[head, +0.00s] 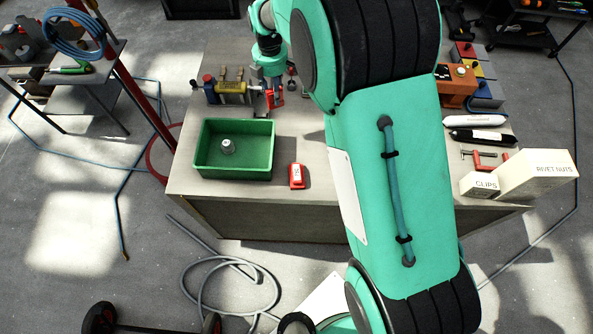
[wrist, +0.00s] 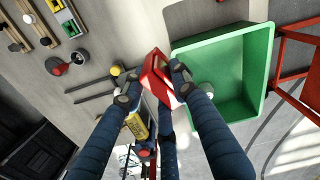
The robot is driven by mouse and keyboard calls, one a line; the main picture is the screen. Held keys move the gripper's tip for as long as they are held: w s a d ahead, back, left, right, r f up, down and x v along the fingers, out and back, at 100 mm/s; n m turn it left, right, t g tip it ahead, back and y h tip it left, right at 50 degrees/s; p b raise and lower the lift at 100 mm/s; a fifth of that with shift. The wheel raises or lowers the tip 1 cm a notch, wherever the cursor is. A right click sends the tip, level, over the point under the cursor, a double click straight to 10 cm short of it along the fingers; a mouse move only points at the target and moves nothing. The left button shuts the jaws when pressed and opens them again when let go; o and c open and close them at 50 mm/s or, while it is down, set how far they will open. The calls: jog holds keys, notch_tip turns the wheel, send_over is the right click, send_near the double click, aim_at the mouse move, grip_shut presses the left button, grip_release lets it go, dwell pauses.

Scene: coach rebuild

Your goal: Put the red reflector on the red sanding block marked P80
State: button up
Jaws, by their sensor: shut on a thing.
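My gripper (wrist: 151,86) is shut on a red piece (wrist: 157,66), which looks like the red reflector, with a darker face and a pale edge. The fingers hide part of it. In the head view the gripper (head: 273,88) is over the back of the bench, with the red reflector (head: 275,99) below it. The red sanding block (head: 297,176) with a white label lies on the bench just right of the green bin, in front of and apart from the gripper. Its marking is too small to read.
The green bin (head: 207,171) holds a small clear object (head: 228,146). A yellow cylinder (head: 232,88) on a fixture stands left of the gripper. Boxes marked CLIPS (head: 480,185) and RIVET NUTS (head: 536,175) stand at the right. My arm covers the middle bench.

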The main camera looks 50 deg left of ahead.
jog(key=s+d+m, duration=0.2)
jog(key=s+d, duration=0.3)
jog(key=d, duration=0.6)
jog(key=s+d+f+m, duration=0.1)
jog(key=s+d, duration=0.4)
jog(key=d, duration=0.7)
jog(key=s+d+m, duration=0.2)
jog(key=s+d, duration=0.4)
jog(key=d, duration=0.5)
jog(key=shift+w+f, duration=0.2)
jog(key=shift+f, duration=2.35)
jog(key=p, duration=0.2)
send_over(297, 170)
jog(key=shift+f, duration=0.75)
jog(key=shift+f, duration=0.1)
jog(key=shift+f+p, duration=0.55)
jog(key=shift+f, duration=1.05)
jog(key=shift+f, duration=0.2)
